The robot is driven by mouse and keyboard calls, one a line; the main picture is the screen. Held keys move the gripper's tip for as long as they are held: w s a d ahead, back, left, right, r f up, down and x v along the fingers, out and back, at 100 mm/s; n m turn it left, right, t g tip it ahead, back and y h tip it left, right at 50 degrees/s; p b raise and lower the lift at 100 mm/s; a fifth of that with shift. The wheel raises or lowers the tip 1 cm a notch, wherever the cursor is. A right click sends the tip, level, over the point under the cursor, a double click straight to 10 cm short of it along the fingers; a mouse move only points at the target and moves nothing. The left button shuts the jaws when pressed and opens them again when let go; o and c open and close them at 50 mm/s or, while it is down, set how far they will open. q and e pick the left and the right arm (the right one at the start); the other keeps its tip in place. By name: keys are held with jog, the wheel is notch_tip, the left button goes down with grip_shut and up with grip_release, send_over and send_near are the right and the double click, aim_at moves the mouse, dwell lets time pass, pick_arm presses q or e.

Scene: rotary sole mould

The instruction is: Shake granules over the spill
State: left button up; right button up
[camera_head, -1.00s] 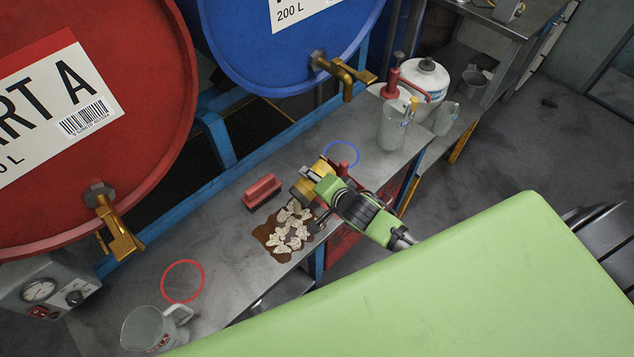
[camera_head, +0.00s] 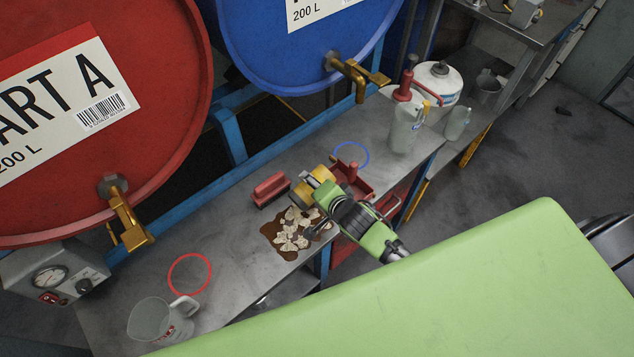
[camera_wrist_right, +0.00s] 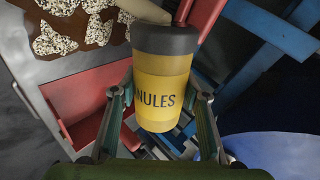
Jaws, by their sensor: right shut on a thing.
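A brown spill (camera_head: 284,246) lies on the metal bench and is partly covered by several pale clumps of granules (camera_head: 301,217). My right gripper (camera_head: 322,192) is shut on a yellow granules shaker (camera_head: 304,193) with a dark lid. The shaker is tilted, its lid end towards the spill and close to its far right edge. In the right wrist view the shaker (camera_wrist_right: 162,85) sits between both fingers, lettering "NULES" visible, with the speckled clumps (camera_wrist_right: 62,38) on the brown spill beyond. My left gripper is not in view.
A red brush (camera_head: 271,189) lies just behind the spill. A red tray (camera_head: 352,180) is partly hidden behind my gripper. Red and blue rings (camera_head: 190,273) (camera_head: 351,155) mark the bench. Brass drum taps (camera_head: 130,222) (camera_head: 357,72) overhang the back.

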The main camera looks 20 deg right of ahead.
aim_at(323, 180)
jog(key=shift+s+a, duration=0.45)
jog(key=shift+a, duration=0.75)
jog(key=shift+s+a, duration=0.4)
jog(key=shift+a, duration=0.85)
jog(key=shift+s+a, duration=0.45)
jog(key=shift+a, duration=0.75)
jog(key=shift+a+r, duration=0.1)
